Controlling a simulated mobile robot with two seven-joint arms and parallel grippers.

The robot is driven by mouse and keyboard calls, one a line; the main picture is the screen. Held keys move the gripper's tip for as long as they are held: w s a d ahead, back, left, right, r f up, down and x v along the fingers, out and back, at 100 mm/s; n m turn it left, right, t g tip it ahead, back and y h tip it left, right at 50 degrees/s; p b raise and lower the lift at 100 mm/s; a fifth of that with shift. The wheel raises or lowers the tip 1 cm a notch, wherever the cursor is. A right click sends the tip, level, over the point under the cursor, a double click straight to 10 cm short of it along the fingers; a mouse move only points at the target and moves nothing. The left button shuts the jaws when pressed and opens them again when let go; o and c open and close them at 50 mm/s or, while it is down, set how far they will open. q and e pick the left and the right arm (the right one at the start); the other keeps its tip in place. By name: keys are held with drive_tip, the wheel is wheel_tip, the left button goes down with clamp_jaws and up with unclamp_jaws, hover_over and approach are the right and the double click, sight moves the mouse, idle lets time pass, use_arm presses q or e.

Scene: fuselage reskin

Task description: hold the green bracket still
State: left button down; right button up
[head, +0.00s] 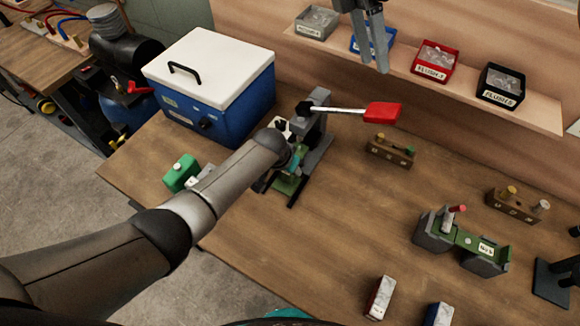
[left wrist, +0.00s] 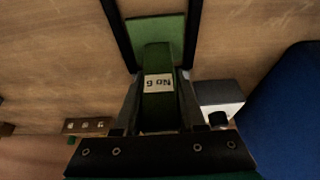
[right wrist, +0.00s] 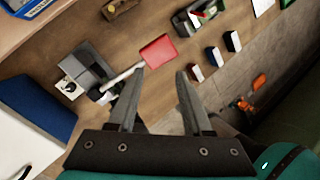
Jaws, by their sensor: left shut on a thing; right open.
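The green bracket (left wrist: 160,102), labelled No 6, lies between the fingers of my left gripper (left wrist: 159,76), which is shut on it. Its flat green end (left wrist: 156,30) reaches between two dark rails. In the head view the bracket's green part (head: 286,184) shows low at the grey press (head: 318,140), and my left forearm hides most of the gripper. My right gripper (head: 372,66) is open and empty, raised in front of the shelf. Its spread fingers also show in the right wrist view (right wrist: 158,72), above the table and clear of the press's red-handled lever (right wrist: 157,50).
A blue cooler (head: 234,95) with a white lid stands left of the press. The red lever handle (head: 382,112) juts right. A shelf (head: 465,95) with small bins runs along the back. A second green part (head: 465,238) sits on grey blocks at right.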

drive_tip(key=shift+f, duration=0.1)
drive_tip(key=shift+c, duration=1.3)
drive_tip(key=shift+s+d+f, duration=0.15)
drive_tip(key=shift+d+f, duration=0.05)
drive_tip(key=shift+c, duration=0.8)
drive_tip(key=shift+s+d+f+n+y, duration=0.3)
drive_tip(key=shift+s+d+f+y, duration=0.15)
drive_tip(key=shift+y, duration=0.25)
drive_tip(key=shift+c, duration=1.4)
drive_tip(key=shift+s+d+y, duration=0.15)
drive_tip(key=shift+d+y, duration=0.15)
clamp_jaws()
drive_tip(key=shift+s+d+f+n+t+y, duration=0.15)
drive_tip(key=shift+d+f+t+y, duration=0.25)
drive_tip(key=shift+f, duration=0.4)
drive_tip(key=shift+s+d+f+n+t+y, duration=0.1)
drive_tip(key=shift+d+f+t+y, duration=0.3)
drive_tip(key=shift+f, duration=0.45)
drive_tip(key=shift+s+d+f+n+t+y, duration=0.15)
drive_tip(key=shift+d+f+t+y, duration=0.25)
drive_tip(key=shift+f, duration=0.4)
